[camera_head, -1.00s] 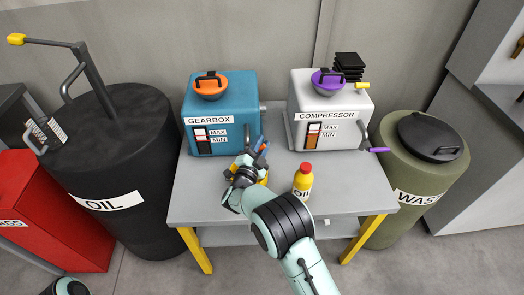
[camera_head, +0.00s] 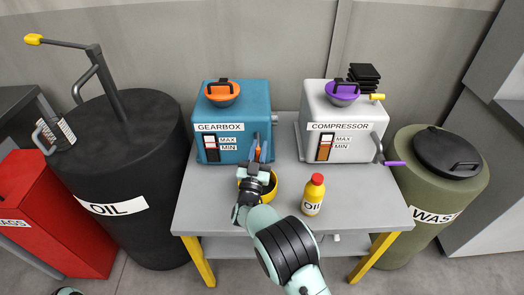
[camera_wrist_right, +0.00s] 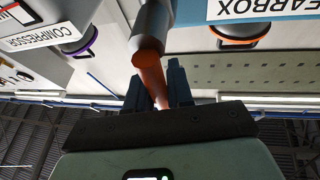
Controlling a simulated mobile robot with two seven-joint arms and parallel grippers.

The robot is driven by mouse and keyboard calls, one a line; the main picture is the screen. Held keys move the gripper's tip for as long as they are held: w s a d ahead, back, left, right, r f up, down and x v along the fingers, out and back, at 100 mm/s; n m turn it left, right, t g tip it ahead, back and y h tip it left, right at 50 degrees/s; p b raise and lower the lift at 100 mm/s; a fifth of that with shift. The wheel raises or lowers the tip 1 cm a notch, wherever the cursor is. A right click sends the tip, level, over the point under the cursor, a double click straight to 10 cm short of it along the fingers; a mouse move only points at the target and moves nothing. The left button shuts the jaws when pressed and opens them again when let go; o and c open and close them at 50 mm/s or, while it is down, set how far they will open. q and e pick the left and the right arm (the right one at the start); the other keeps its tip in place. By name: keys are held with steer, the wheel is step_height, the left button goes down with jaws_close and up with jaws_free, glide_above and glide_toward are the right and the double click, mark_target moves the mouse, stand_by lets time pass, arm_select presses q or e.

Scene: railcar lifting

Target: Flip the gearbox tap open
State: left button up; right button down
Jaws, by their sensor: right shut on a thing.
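The blue gearbox (camera_head: 246,110) stands at the left of the grey table with an orange-handled lid on top. Its tap is at the lower right front; the orange tap handle (camera_wrist_right: 151,72) hangs from a grey pipe in the right wrist view. My right gripper (camera_head: 257,164) is at the tap. In the right wrist view its two dark fingers (camera_wrist_right: 156,88) are on either side of the handle, shut on it. The gripper partly hides the tap in the head view.
A yellow bowl (camera_head: 271,192) sits on the table (camera_head: 345,217) under my right wrist. An oil bottle (camera_head: 313,195) stands to its right. The white compressor (camera_head: 313,112) has a purple-handled tap. Oil (camera_head: 120,170) and waste (camera_head: 415,190) drums flank the table.

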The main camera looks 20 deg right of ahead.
steer(key=shift+a+n+t+y, duration=0.2)
steer(key=shift+n+t+y, duration=0.1)
steer(key=shift+n, duration=0.3)
steer(key=c, duration=1.1)
jaws_free()
steer(key=v, duration=1.3)
steer(key=shift+s+a+b, duration=0.15)
steer(key=shift+b, duration=0.2)
steer(key=shift+f, duration=0.1)
